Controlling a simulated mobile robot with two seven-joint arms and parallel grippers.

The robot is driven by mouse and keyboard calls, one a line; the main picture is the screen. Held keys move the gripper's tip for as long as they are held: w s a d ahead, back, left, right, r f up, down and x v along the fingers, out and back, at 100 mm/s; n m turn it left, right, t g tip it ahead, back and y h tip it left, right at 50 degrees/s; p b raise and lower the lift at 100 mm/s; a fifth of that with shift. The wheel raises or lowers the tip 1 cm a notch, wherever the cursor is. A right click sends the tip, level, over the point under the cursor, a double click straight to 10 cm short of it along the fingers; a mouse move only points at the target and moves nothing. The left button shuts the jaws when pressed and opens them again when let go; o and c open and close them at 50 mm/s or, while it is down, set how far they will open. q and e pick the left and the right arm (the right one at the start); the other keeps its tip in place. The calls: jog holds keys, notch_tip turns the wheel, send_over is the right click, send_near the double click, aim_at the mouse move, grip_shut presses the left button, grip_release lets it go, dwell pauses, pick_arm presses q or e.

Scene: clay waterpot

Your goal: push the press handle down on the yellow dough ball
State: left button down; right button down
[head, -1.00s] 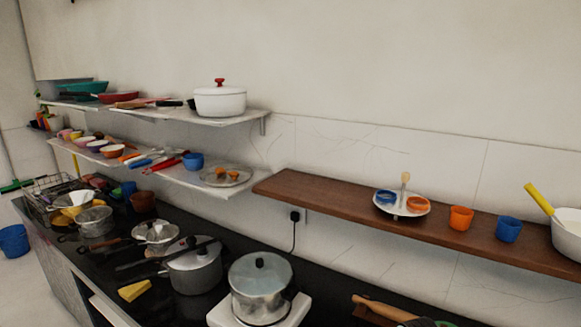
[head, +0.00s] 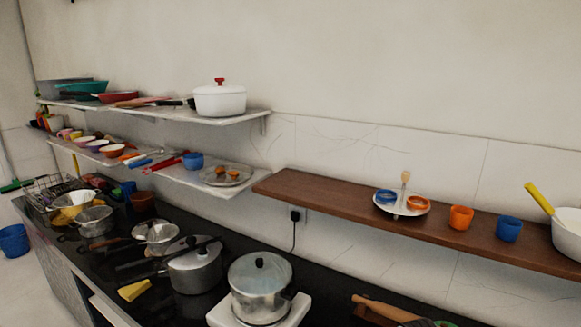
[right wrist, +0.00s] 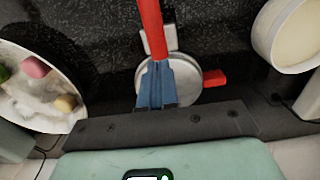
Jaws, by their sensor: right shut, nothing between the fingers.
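The press shows in the right wrist view as a round metal plate (right wrist: 180,88) on a dark speckled counter. A long red handle (right wrist: 151,28) runs from the top edge of the picture down over the plate, and its near end is hidden by my fingers. My right gripper (right wrist: 157,68) has its blue fingers shut and empty, over the press at the handle's near end. I cannot tell whether they touch the handle. No yellow dough ball can be made out on the press. My left gripper is not in view.
In the right wrist view, a white bowl (right wrist: 14,108) at left holds a pink ball (right wrist: 36,68), a tan ball (right wrist: 65,103) and a green one. A pale pot (right wrist: 292,35) stands at right. The head view shows a pot (head: 261,281) on a white stove and a wooden shelf (head: 330,203).

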jog(key=shift+r, duration=0.1)
